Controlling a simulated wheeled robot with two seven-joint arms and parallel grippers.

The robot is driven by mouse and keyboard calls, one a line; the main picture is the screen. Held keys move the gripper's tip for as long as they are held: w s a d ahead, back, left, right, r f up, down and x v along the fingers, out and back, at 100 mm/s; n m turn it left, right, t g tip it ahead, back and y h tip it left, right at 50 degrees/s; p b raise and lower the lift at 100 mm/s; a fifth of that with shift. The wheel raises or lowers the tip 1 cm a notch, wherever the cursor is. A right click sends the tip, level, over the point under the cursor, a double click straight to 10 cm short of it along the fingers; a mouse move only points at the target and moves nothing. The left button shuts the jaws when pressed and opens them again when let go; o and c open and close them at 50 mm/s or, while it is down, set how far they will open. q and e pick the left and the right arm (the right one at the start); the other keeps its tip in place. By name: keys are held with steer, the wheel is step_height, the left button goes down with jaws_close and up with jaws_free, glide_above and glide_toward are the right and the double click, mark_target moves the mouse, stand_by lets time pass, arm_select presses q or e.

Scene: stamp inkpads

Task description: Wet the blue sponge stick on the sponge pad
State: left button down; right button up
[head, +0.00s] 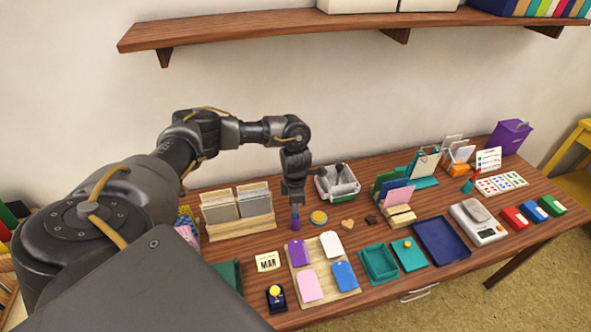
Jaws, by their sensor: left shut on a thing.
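My left gripper (294,203) points straight down above the back middle of the table. It is shut on a slim blue-purple stick, which looks like the blue sponge stick (295,217), held upright. A small round yellow pad in a bluish-grey dish, likely the sponge pad (319,217), lies just right of the stick. The stick and the pad look apart. Whether the stick's lower end touches the table cannot be told. My right gripper is not in view.
A wooden card rack (237,228) stands close on the left, and a grey-white caddy (337,184) behind. A board of coloured tags (325,286) lies in front. A heart-shaped piece (347,224) is right of the pad. A wall shelf (290,28) hangs above.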

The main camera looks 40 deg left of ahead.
arm_select(q)
step_height(320, 180, up, 6)
steer(key=shift+r, duration=0.2)
steer(key=s+d+r+m+b, duration=0.1)
steer(key=s+d+r+m, duration=0.2)
steer(key=m, duration=0.6)
steer(key=s+d+r+m+b, duration=0.1)
steer(key=s+d+r+m, duration=0.2)
steer(key=s+d+m, duration=0.2)
steer(key=s+d+r+m+b, duration=0.1)
steer(key=s+d+r+m, duration=0.2)
steer(key=d+m, duration=0.6)
steer(key=s+m, duration=0.1)
steer(key=m, duration=0.3)
steer(key=shift+d+r, duration=0.2)
steer(key=shift+r, duration=0.2)
